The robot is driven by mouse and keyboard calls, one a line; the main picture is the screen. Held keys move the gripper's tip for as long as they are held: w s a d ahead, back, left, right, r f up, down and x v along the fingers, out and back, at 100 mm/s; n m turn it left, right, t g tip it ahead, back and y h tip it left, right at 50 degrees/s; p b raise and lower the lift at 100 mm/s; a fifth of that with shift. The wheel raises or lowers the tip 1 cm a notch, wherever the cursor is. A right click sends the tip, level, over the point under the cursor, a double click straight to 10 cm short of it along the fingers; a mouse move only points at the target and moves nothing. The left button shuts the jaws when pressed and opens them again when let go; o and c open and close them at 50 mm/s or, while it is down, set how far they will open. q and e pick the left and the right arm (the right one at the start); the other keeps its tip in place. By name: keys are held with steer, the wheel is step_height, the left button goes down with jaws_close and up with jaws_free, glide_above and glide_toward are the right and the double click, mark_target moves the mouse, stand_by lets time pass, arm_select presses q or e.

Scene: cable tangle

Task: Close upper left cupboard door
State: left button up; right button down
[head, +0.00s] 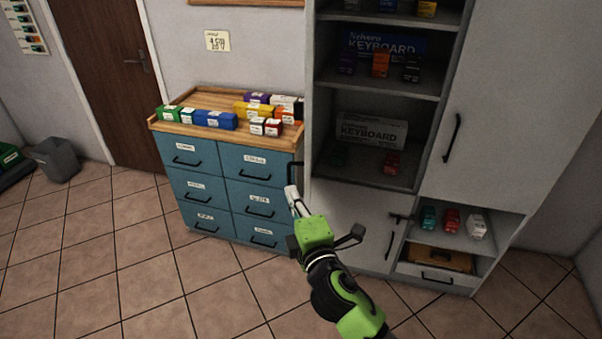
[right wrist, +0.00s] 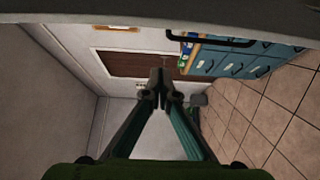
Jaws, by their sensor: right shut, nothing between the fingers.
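The upper left cupboard door (head: 309,100) stands open. In the head view I see it nearly edge-on, as a narrow grey strip along the left side of the open shelves. Its black handle (head: 293,168) sticks out to the left near the bottom. My right gripper (head: 292,194) is shut and empty, just below that handle on the door's left side; I cannot tell whether it touches the door. In the right wrist view the shut fingertips (right wrist: 161,88) meet at the middle, and the handle (right wrist: 210,41) shows above them. My left gripper is not in view.
The open shelves hold keyboard boxes (head: 371,130) and small boxes. Blue drawers (head: 220,190) with boxes on top stand close on the left. The upper right door (head: 510,100) and lower left door (head: 350,222) are shut. The tiled floor in front is clear.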

steer(key=p+x, duration=0.1)
steer(key=x, duration=0.7)
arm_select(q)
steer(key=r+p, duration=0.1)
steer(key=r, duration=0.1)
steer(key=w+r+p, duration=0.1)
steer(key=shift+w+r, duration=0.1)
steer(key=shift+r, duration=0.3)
arm_select(e)
steer(key=d, duration=0.4)
steer(key=shift+s+d+f, duration=0.1)
steer(key=shift+s+d, duration=0.05)
steer(key=shift+s, duration=0.15)
